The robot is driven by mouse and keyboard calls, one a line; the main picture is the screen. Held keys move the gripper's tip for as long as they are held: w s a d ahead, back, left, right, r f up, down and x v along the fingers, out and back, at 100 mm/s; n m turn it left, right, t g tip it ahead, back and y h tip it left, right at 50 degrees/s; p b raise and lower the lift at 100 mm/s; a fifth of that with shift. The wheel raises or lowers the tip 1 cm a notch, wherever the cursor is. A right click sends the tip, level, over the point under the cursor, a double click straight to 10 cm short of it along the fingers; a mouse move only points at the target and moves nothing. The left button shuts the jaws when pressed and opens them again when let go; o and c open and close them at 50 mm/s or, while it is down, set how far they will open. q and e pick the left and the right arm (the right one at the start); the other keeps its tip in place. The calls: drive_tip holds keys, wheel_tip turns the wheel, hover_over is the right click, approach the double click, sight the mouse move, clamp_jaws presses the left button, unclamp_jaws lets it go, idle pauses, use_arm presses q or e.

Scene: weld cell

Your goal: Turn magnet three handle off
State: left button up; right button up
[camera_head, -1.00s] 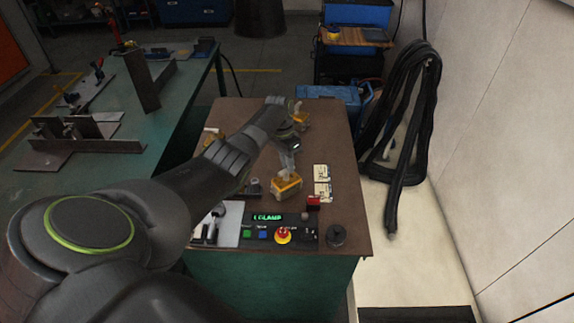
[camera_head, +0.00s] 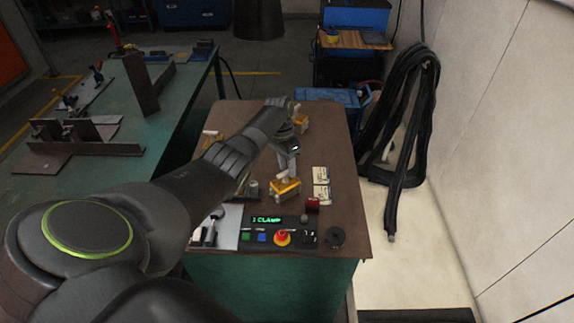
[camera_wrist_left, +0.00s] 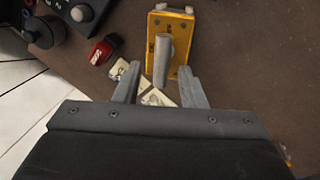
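A yellow magnet block (camera_head: 285,189) with a pale grey handle stands on the brown table top. In the left wrist view the yellow block (camera_wrist_left: 184,52) shows from above, with its grey handle (camera_wrist_left: 163,60) lying lengthwise on it. My left gripper (camera_wrist_left: 160,72) is open. The handle's near end appears between its two fingers, with a gap on each side; contact is not visible. In the head view the left gripper (camera_head: 287,163) is just behind the block. Another yellow magnet (camera_head: 302,123) stands farther back, partly hidden by my arm. No number is readable on either. My right gripper is not in view.
A red block (camera_head: 312,203) and pale cards (camera_head: 321,183) lie right of the magnet. Black hoses (camera_head: 405,120) hang at right.

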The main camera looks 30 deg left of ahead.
use_arm(q)
drive_tip(key=w+a+r+b, duration=0.1)
drive_tip(key=a+r+b, duration=0.1)
drive_tip(key=r, duration=1.5)
drive_tip(key=shift+a, duration=0.6)
drive_tip(key=shift+w, duration=0.1)
